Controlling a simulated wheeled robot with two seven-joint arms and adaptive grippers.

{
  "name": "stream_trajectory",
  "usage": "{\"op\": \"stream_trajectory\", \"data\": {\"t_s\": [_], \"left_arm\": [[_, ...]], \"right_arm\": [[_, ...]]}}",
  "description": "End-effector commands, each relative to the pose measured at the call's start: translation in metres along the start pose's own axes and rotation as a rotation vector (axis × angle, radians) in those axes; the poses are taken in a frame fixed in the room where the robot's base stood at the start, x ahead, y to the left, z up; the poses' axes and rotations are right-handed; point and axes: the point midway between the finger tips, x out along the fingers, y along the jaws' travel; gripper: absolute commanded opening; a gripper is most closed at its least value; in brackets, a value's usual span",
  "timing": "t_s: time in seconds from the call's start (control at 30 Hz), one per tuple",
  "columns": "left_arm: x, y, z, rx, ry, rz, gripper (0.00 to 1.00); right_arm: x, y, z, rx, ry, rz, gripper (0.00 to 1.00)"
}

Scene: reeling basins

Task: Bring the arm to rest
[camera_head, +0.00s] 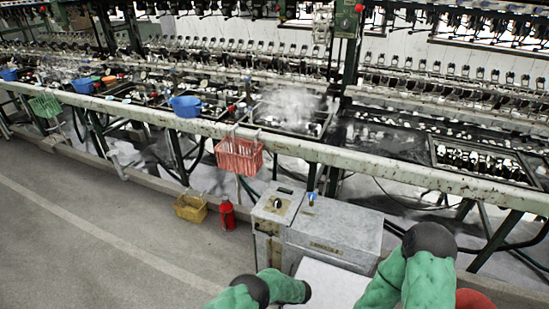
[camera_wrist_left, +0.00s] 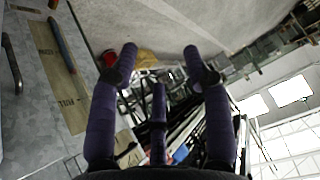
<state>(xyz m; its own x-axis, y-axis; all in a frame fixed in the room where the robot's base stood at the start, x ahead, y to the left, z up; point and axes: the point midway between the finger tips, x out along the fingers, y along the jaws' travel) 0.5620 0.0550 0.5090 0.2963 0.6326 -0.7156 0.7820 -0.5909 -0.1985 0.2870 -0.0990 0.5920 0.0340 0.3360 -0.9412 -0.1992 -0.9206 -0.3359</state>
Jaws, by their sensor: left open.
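My left gripper (camera_wrist_left: 158,55) shows in the left wrist view with its dark purple fingers spread apart and nothing between them. In the head view, green and black links of my arms show at the bottom edge, and neither gripper can be made out there. A grey metal cabinet (camera_head: 335,238) stands just in front of my arms. In the left wrist view, a grey metal surface (camera_wrist_left: 25,120) with a label and a blue handle lies left of my fingers, apart from them.
A long pale rail (camera_head: 330,153) of the reeling machine crosses the view, with a red basket (camera_head: 239,157) and a blue basin (camera_head: 186,106) on it. A yellow crate (camera_head: 190,208) and a red extinguisher-like bottle (camera_head: 227,213) stand on the floor. Floor at left (camera_head: 80,240) is clear.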

Motion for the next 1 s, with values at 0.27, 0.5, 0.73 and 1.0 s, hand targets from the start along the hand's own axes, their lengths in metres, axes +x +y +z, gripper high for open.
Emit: {"op": "stream_trajectory", "data": {"t_s": [0.27,0.5,0.73,1.0], "left_arm": [[0.002,-0.072,0.071,0.357,-0.501,0.023,0.49],[-0.038,-0.125,0.109,0.513,-0.850,0.226,0.49],[-0.084,-0.165,0.113,0.530,-1.004,0.489,0.49],[-0.118,-0.213,0.087,0.486,-0.939,0.715,0.49]], "right_arm": [[-0.004,-0.002,0.000,0.000,0.000,0.000,0.56],[-0.008,-0.003,0.000,0.000,0.000,0.000,0.56],[-0.011,-0.004,0.001,0.000,0.000,0.000,0.56],[-0.015,-0.005,0.001,0.000,0.000,0.000,0.56]]}}
